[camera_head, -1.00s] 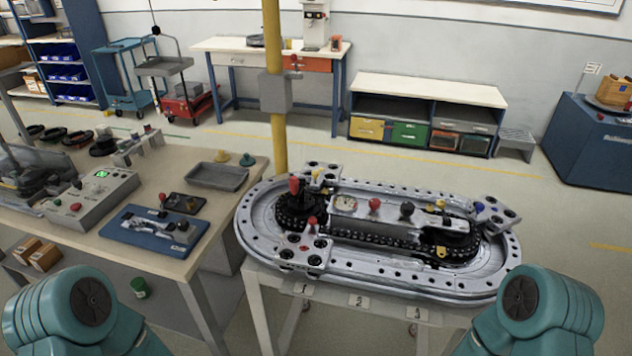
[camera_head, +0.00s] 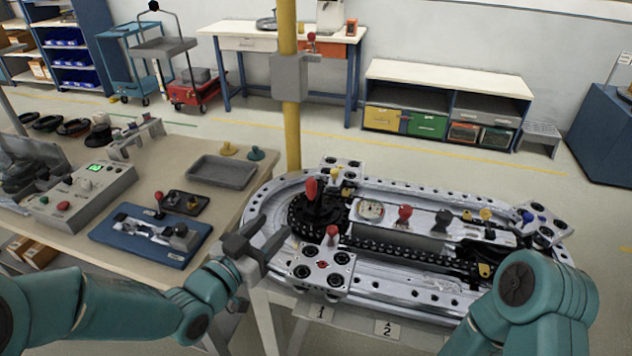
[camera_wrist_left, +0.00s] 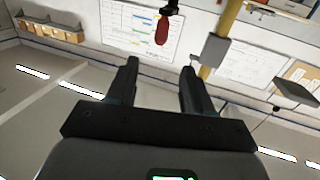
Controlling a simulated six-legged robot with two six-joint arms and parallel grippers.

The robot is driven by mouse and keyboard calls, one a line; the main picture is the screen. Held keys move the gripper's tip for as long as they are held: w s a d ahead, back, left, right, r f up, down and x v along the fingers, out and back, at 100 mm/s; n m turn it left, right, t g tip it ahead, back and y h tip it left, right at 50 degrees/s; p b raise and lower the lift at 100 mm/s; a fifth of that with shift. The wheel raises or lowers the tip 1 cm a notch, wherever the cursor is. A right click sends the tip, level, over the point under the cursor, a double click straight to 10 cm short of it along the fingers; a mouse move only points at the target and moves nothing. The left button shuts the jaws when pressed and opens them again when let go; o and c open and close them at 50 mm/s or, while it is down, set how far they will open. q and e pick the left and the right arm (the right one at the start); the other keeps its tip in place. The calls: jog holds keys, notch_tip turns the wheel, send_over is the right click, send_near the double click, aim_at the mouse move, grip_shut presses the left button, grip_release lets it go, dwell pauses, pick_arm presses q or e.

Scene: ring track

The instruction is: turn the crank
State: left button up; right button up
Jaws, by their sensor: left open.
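The crank, with an upright red handle (camera_head: 311,189) on a dark sprocket (camera_head: 318,222), stands at the left end of the silver ring track (camera_head: 400,293) in the head view. My left gripper (camera_head: 272,238) is open and empty beside the track's left edge, left of and nearer than the crank, not touching the handle. In the left wrist view, the open fingers (camera_wrist_left: 157,80) have nothing between them, and a red handle (camera_wrist_left: 162,30) shows beyond them at the top. My right gripper is out of view; only its teal arm shows.
Another red knob (camera_head: 404,214) rises mid-track. A yellow post (camera_head: 290,135) stands behind the track. The bench at left holds a control box (camera_head: 82,196) and a blue fixture (camera_head: 150,236).

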aim_at(308, 187)
pick_arm(q)
jog(key=p+x, duration=0.1)
jog(key=x, duration=0.4)
jog(key=p+x, duration=0.2)
jog(key=x, duration=0.3)
jog(key=p+x, duration=0.1)
jog(key=x, duration=0.4)
jog(key=shift+w+r+p, duration=0.1)
jog(key=shift+r+p, duration=0.2)
jog(key=shift+p, duration=0.1)
jog(key=shift+w+d, duration=0.25)
jog(key=shift+w, duration=0.1)
jog(key=shift+w+a+f, duration=0.1)
grip_shut()
